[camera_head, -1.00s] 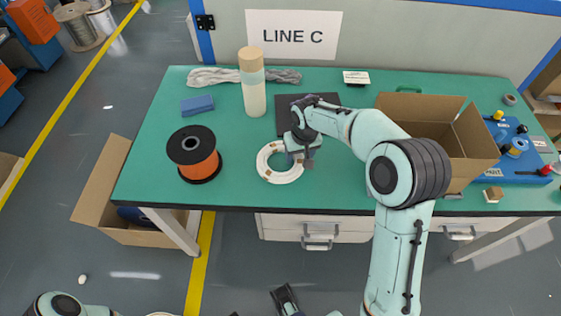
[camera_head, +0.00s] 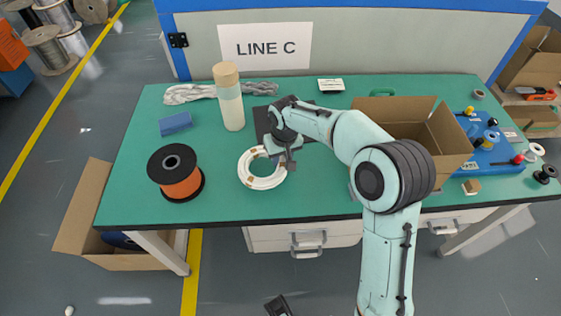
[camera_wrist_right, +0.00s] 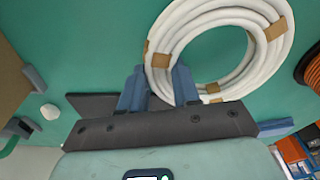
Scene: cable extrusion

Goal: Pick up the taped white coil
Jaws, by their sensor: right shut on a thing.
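The white coil (camera_head: 246,181) lies flat on the green table, near its front edge, with pieces of brown tape around it. My right gripper (camera_head: 284,158) is at the coil's right side, shut on its ring. In the right wrist view the two blue-grey fingers (camera_wrist_right: 158,88) stand on either side of the coil's strands. The coil (camera_wrist_right: 272,57) shows large there, with several tape bands. I see no clear gap between coil and table. A dark part at the bottom edge of the head view may be my left gripper (camera_head: 278,306); its jaws cannot be made out.
An orange cable spool (camera_head: 181,187) stands left of the coil. A cream bottle (camera_head: 231,108), a blue block (camera_head: 176,123) and a grey cable bundle (camera_head: 190,93) are behind. An open cardboard box (camera_head: 452,157) stands to the right, beyond my arm. Table is clear in front of the coil.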

